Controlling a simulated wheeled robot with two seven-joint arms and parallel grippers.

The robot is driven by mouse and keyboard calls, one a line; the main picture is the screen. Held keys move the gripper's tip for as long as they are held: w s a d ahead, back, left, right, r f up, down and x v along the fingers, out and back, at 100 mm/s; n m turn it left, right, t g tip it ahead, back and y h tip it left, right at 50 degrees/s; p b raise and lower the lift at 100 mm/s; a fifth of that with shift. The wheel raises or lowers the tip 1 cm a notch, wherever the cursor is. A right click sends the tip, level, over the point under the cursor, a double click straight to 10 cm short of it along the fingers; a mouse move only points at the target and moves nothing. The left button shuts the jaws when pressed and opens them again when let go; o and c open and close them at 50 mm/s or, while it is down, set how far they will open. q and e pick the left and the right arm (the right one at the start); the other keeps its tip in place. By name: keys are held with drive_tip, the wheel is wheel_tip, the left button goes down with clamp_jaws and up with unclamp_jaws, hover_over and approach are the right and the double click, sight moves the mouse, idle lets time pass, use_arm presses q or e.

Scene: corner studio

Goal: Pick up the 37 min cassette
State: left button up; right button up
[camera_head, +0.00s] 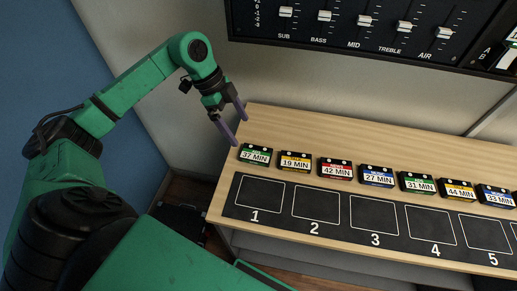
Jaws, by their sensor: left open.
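The 37 min cassette (256,155) is a small dark block with a green-topped white label. It lies on the wooden table at the left end of a row of cassettes. My left gripper (234,124) is open and empty, with two purple fingers above and to the left of that cassette in the picture, near the table's left edge. The fingers do not appear to touch the cassette. My right gripper is not in the head view.
To its right lie the 19 min (295,162), 42 min (336,169) and several more cassettes. A dark mat (270,182) with numbered outlined slots lies in front. The slots shown are empty. A slider panel (350,50) is on the wall behind the wooden table (330,127).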

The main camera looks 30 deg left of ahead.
sight(254, 152)
use_arm(q)
drive_tip(key=x, duration=0.4)
drive_tip(key=shift+s+d+r, duration=0.1)
drive_tip(key=p+x, duration=0.2)
drive_tip(key=x, duration=0.3)
drive_tip(key=shift+f, duration=0.8)
drive_tip(key=c, duration=1.4)
drive_tip(key=shift+o, duration=0.2)
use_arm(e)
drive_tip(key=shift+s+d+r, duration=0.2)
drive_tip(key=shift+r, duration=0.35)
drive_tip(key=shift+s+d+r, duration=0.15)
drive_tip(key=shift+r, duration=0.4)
use_arm(q)
drive_tip(key=shift+r, duration=0.15)
